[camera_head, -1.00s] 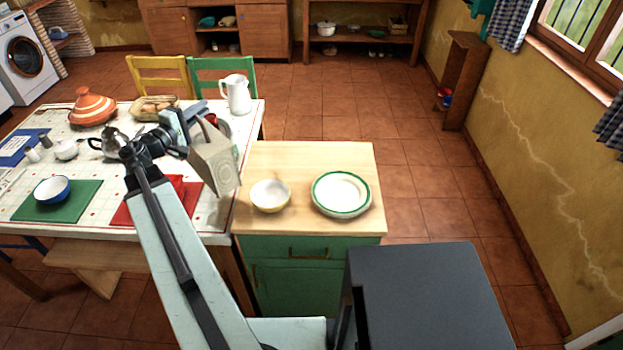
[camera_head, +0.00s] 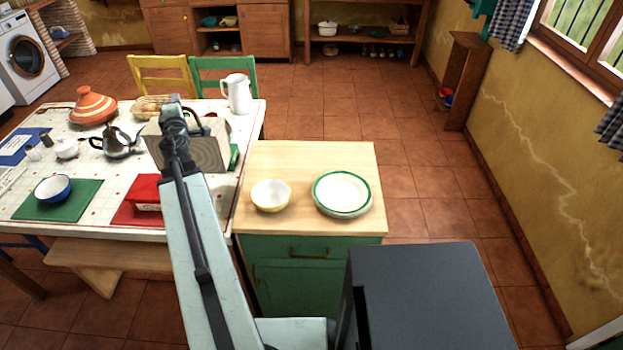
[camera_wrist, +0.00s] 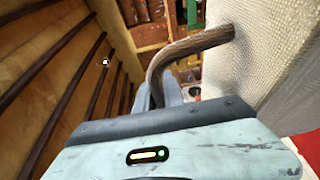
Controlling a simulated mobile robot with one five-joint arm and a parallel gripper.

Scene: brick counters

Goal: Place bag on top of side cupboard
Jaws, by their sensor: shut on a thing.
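The bag (camera_head: 208,154) is beige and boxy with a pale woven face. It hangs over the right part of the dining table, left of the side cupboard. My gripper (camera_wrist: 168,92) is shut on the bag's brown curved handle (camera_wrist: 190,42). In the wrist view the bag's woven side (camera_wrist: 262,40) fills the upper right. In the head view my arm hides the gripper's fingers and part of the bag. The side cupboard (camera_head: 308,157) has a light wooden top and a green front.
A yellow-rimmed bowl (camera_head: 270,195) and a green-rimmed plate stack (camera_head: 342,192) stand on the front of the cupboard top; its back is clear. On the table (camera_head: 90,216) are a white pitcher (camera_head: 238,93), a kettle (camera_head: 117,143) and a red box (camera_head: 145,190).

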